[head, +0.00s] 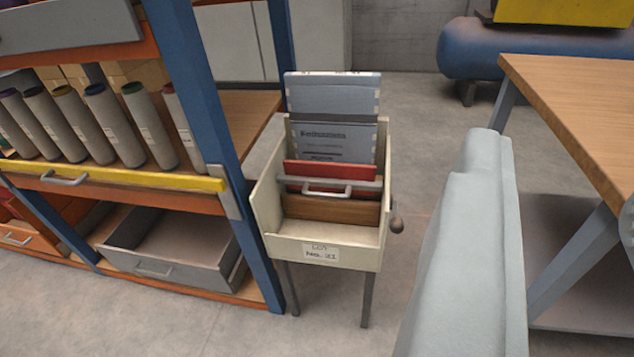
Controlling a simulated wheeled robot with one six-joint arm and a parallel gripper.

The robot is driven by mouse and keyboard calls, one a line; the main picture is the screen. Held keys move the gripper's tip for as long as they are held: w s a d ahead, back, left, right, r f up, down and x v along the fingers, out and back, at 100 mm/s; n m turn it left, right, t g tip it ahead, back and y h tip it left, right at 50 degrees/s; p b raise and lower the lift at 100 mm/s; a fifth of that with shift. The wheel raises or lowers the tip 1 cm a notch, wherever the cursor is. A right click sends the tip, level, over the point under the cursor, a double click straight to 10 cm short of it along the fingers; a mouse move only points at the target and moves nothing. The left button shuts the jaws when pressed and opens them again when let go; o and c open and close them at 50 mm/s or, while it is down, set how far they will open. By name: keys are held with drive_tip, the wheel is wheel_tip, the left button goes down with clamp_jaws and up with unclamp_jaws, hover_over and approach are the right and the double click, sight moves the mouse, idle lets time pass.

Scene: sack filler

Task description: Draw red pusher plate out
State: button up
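A red plate (356,172) stands across the inside of a cream open-topped box (322,250) on thin legs. A brown board (330,209) lies across the box below the handle. My gripper's fingertips do not show. A large light grey part of mine fills the lower right, apart from the box in the picture.
A blue-posted shelf rack (213,110) with tubes and a grey drawer (175,245) stands left, close to the box. A round brown knob (396,224) sticks out at the box's right. A wooden-topped table (585,100) stands right. Floor (315,335) in front is clear.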

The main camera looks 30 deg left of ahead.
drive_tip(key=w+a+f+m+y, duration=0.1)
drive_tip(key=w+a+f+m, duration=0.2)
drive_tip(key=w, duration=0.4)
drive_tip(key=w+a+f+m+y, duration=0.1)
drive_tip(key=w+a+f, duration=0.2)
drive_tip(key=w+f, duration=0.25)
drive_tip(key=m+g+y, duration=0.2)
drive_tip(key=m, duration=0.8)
approach(326, 193)
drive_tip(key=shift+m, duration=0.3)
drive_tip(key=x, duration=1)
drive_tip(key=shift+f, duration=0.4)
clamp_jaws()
